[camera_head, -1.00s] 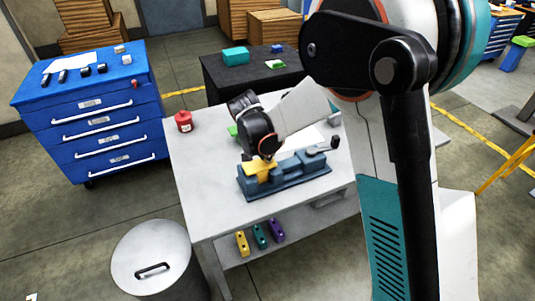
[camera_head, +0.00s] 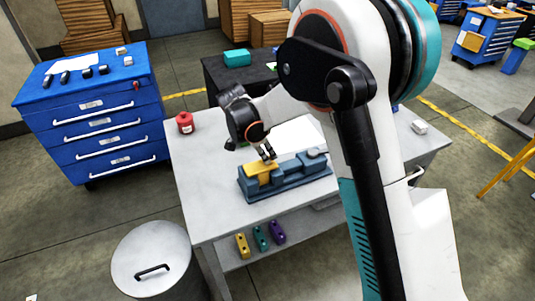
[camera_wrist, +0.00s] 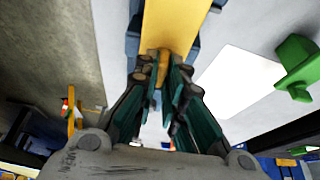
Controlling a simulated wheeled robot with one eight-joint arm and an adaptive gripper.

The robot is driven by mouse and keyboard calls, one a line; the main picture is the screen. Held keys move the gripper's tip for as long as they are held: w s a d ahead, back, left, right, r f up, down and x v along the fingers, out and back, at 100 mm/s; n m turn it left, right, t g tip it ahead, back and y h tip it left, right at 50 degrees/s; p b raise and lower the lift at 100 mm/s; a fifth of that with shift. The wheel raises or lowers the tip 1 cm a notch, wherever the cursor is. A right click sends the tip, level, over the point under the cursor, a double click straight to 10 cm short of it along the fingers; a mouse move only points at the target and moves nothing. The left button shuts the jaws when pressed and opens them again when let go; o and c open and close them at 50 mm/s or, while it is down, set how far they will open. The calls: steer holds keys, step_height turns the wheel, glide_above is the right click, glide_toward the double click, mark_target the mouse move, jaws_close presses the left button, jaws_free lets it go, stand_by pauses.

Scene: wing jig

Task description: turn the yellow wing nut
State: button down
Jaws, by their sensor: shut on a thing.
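The blue jig (camera_head: 300,178) lies on the light grey workbench, with a yellow block (camera_head: 262,172) at its left end. In the head view my gripper (camera_head: 268,157) reaches down to the top of this block. In the wrist view the yellow block (camera_wrist: 178,22) fills the top middle. The small yellow wing nut (camera_wrist: 163,58) stands out from it, between my fingertips. My gripper (camera_wrist: 162,72) is shut on the wing nut. The wing nut is too small to make out in the head view.
A red can (camera_head: 184,123) stands on the workbench (camera_head: 205,190) at its back left. A white sheet lies behind the jig, and a green part (camera_wrist: 296,65) shows in the wrist view. Yellow, teal and purple blocks sit on the lower shelf. A bin (camera_head: 150,258) stands at the front left.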

stand_by(0.3)
steer(key=c, duration=1.7)
jaws_free()
steer(key=shift+a+r, duration=0.1)
steer(key=v, duration=1.1)
steer(key=shift+a+r, duration=0.15)
steer(key=shift+r, duration=0.2)
